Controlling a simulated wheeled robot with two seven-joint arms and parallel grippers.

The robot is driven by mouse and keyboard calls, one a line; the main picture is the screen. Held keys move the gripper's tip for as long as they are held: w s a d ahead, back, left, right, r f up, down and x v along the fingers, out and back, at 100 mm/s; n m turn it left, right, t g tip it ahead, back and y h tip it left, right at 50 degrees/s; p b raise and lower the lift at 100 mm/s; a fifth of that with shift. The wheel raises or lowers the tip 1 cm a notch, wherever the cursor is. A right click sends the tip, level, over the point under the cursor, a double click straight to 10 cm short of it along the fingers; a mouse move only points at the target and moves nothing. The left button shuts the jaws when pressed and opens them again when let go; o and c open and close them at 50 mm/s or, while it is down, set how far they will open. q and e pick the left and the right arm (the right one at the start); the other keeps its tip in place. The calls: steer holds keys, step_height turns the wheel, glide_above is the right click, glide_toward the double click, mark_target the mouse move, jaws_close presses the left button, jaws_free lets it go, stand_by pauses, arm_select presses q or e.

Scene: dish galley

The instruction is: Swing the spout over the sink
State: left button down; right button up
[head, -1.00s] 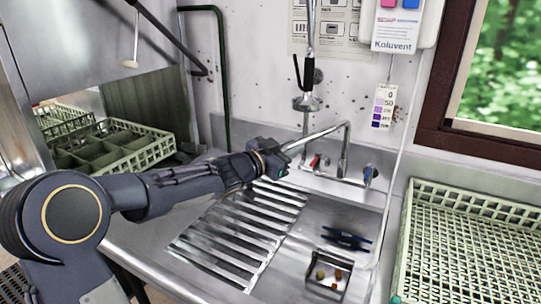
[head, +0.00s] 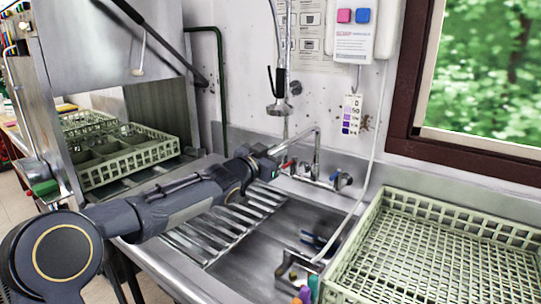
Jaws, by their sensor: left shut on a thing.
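The faucet spout (head: 299,139) is a thin chrome pipe. It rises from the tap body at the sink's back edge, bends, and slopes down to the left. My left gripper (head: 268,160) is shut on its left end, which the jaws partly hide. The held end is above the back of the metal slats (head: 228,222), left of the open sink basin (head: 290,222). The tap has a red handle (head: 288,167) and a blue handle (head: 342,180). My right gripper is not in view.
A pale green rack (head: 375,222) stands right of the basin. Another rack (head: 130,155) sits at the left under the raised hood. A spray head (head: 280,108) hangs behind the spout. Small coloured objects (head: 304,292) show at the bottom edge.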

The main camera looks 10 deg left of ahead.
arm_select(q)
steer(key=shift+s+d, duration=0.1)
steer(key=shift+d, duration=0.15)
steer(key=c, duration=1.3)
jaws_free()
steer(key=shift+d, duration=0.1)
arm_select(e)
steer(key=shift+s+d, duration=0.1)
arm_select(q)
steer(key=shift+s+a, duration=0.1)
steer(key=shift+a, duration=0.1)
steer(key=v, duration=0.7)
steer(key=shift+s, duration=0.25)
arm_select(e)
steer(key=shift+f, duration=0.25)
arm_select(q)
steer(key=shift+s+a, duration=0.1)
steer(key=shift+a, duration=0.05)
